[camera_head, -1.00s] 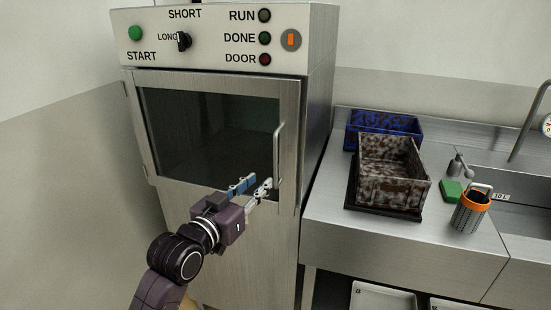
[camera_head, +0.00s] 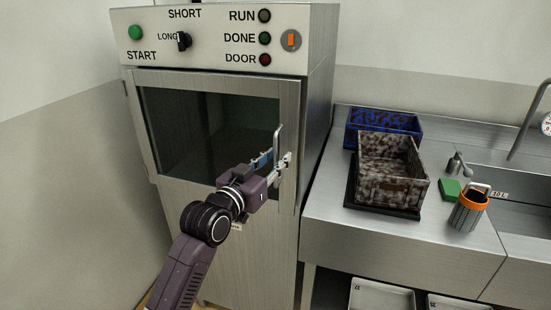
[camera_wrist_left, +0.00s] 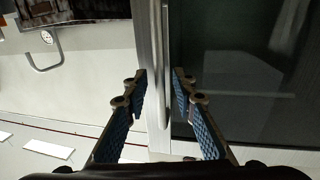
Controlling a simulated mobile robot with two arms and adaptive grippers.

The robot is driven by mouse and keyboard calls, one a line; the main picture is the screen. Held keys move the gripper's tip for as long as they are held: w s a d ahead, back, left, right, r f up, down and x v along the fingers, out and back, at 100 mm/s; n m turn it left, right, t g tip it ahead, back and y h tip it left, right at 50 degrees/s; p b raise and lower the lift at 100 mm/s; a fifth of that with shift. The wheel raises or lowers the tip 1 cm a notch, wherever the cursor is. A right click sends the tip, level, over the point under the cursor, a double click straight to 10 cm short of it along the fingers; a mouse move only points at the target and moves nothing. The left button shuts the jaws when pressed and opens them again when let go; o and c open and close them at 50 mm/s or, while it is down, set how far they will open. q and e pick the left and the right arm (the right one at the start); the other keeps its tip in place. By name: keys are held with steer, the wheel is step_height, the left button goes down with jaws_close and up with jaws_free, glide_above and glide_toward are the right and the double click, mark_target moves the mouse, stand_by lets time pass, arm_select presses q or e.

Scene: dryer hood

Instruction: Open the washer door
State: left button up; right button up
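The washer door (camera_head: 293,112) is a steel frame around a dark window, and it looks shut. Its vertical bar handle (camera_head: 278,140) is on the right side of the door. My left gripper (camera_head: 275,160) is at the lower part of the handle. In the left wrist view the open blue-padded fingers (camera_wrist_left: 160,76) point at the door, with the handle (camera_wrist_left: 166,90) showing between them. Whether the fingers reach around the bar cannot be told. The fingers are apart and do not grip it. My right gripper is not in view.
A control panel (camera_head: 215,57) with knob and lamps is above the door. To the right, a steel counter (camera_head: 330,215) holds a speckled brown crate (camera_head: 390,190), a blue crate (camera_head: 410,124), a green block (camera_head: 449,190) and an orange-rimmed canister (camera_head: 467,212). A wall is at left.

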arm_select(q)
jaws_close()
stand_by(0.3)
